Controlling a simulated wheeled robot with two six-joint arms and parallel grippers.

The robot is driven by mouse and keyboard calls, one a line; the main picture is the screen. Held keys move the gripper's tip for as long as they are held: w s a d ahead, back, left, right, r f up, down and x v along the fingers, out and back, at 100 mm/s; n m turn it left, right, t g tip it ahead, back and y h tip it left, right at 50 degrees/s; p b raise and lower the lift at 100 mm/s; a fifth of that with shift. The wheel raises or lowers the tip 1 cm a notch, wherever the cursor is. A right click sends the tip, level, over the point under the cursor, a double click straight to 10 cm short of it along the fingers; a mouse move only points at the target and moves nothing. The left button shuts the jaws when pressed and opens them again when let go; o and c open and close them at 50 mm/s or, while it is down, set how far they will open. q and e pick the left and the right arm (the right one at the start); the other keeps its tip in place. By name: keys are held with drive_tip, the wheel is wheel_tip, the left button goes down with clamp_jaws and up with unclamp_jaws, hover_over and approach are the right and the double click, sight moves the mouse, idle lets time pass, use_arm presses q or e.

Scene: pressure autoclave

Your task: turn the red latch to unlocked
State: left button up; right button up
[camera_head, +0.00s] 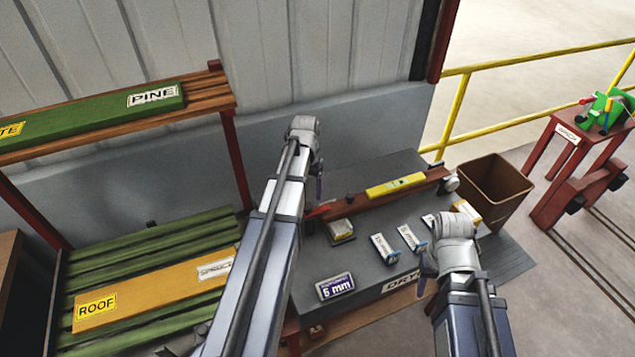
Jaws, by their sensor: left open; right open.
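A small red piece (320,210), which may be the red latch, shows at the left end of a long brown bar on the dark workbench (345,248). It is partly hidden by my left arm, and I cannot tell its turned position. My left gripper (319,188) is just above it in the picture; its fingers are small and dark, and whether they touch it cannot be told. My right gripper (428,268) is over the bench's front right part, apart from the red piece, with its fingers partly hidden by its wrist. Both grippers are open and hold nothing visible.
A yellow level (396,185) lies along the brown bar. A brown bin (494,188) is at the right. A slatted rack with boards (160,290) is at the left.

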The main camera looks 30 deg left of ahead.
sight(307, 206)
use_arm(q)
drive_tip(key=shift+w+a, duration=0.5)
drive_tip(key=shift+s+d, duration=0.1)
drive_tip(key=shift+s, duration=0.05)
use_arm(e)
drive_tip(key=shift+w, duration=0.2)
use_arm(q)
drive_tip(key=shift+f+b, duration=0.25)
drive_tip(key=shift+b, duration=0.2)
wheel_tip(307, 206, down, 7)
drive_tip(key=b, duration=0.7)
drive_tip(key=shift+f, duration=0.1)
use_arm(e)
wheel_tip(307, 206, down, 8)
drive_tip(key=shift+r, duration=0.2)
use_arm(q)
clamp_jaws()
